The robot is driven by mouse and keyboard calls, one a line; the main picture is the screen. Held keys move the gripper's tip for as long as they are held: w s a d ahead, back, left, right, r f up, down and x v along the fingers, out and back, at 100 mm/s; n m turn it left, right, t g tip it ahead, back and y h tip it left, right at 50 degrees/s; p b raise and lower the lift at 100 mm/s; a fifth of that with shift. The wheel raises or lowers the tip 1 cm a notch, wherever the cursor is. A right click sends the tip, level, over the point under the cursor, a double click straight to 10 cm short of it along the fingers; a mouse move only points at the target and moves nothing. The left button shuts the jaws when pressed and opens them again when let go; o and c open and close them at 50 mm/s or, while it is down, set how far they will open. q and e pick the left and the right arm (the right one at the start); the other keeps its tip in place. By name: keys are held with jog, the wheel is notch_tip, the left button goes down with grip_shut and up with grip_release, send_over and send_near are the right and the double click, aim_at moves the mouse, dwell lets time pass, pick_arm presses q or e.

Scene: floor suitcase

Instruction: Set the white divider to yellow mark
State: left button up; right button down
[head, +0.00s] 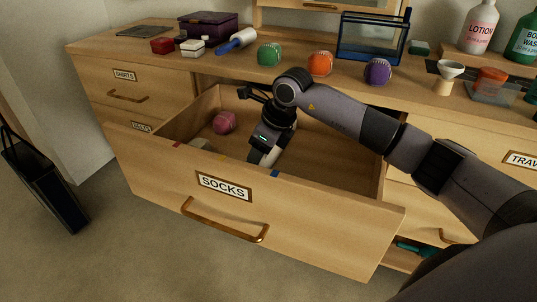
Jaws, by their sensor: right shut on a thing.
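The open drawer labelled SOCKS (238,207) sticks out of the dresser. My right gripper (265,156) reaches down into the drawer behind the front panel, close to the blue mark. It is shut on a pale piece at its tips, apparently the white divider (271,159); the gripper and the drawer front hide most of it. My left gripper is not in view.
A pink ball (224,122) and a pale item (201,143) lie in the drawer's left part.

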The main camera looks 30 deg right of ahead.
jog(key=shift+w+a, duration=0.3)
jog(key=shift+w, duration=0.1)
jog(key=c, duration=0.6)
grip_release()
jog(key=p+v, duration=0.1)
jog(key=v, duration=0.6)
jog(key=shift+s+r, duration=0.1)
